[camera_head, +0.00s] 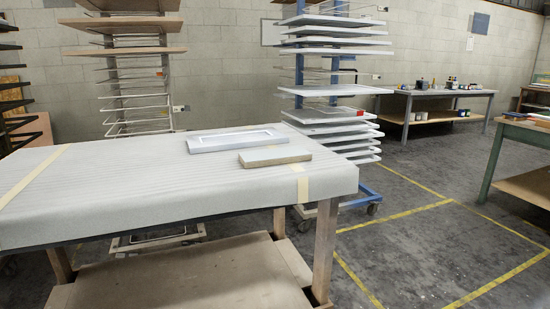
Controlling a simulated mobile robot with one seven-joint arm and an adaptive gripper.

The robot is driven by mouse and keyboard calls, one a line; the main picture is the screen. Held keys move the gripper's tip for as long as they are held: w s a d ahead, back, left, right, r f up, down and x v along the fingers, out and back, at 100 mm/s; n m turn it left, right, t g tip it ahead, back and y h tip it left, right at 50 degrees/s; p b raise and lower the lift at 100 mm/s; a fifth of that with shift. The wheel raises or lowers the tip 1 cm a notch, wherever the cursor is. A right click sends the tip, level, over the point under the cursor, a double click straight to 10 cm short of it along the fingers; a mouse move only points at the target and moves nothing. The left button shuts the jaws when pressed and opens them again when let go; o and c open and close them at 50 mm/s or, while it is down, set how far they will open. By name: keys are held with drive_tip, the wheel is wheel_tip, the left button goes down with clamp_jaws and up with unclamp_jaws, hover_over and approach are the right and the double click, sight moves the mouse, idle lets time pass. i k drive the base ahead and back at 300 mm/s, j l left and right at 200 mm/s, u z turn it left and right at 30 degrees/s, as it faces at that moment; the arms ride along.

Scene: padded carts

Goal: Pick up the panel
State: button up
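Two flat pieces lie on the padded cart top (110,185), near its right end. One is a white framed panel (235,139) with a recessed middle, lying flat toward the back edge. The other is a smaller, thicker board (274,156) with a pale grey top and a brownish front edge, lying just in front of it and to the right. I cannot tell whether the two touch. I cannot tell from the picture alone which one the task calls the panel. My gripper is not in view.
A blue wheeled rack (299,55) with several white panels stands behind the cart's right end. A wire rack (140,75) stands behind its middle. A workbench (430,93) is at the back right, a green-legged table (495,160) at the right edge. Yellow-lined floor is clear at right.

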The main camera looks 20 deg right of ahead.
sight(254, 159)
drive_tip(key=i+l+u, duration=0.1)
drive_tip(key=i+l, duration=0.15)
drive_tip(key=l, duration=0.4)
drive_tip(key=i+l, duration=0.2)
drive_tip(key=l, duration=0.4)
drive_tip(key=i+l+u, duration=0.15)
drive_tip(key=l, duration=0.5)
drive_tip(key=i+l+u, duration=0.1)
drive_tip(key=i+l, duration=0.15)
drive_tip(key=l, duration=0.45)
drive_tip(key=i+l, duration=0.2)
drive_tip(key=l, duration=0.45)
drive_tip(key=i+l+u, duration=0.15)
drive_tip(key=l, duration=0.55)
drive_tip(key=i+l+u, duration=0.1)
drive_tip(key=l, duration=0.6)
drive_tip(key=i+l, duration=0.15)
drive_tip(key=l, duration=0.55)
drive_tip(key=j, duration=0.75)
drive_tip(key=i+j, duration=0.15)
drive_tip(key=j, duration=0.6)
drive_tip(key=k+u, duration=0.05)
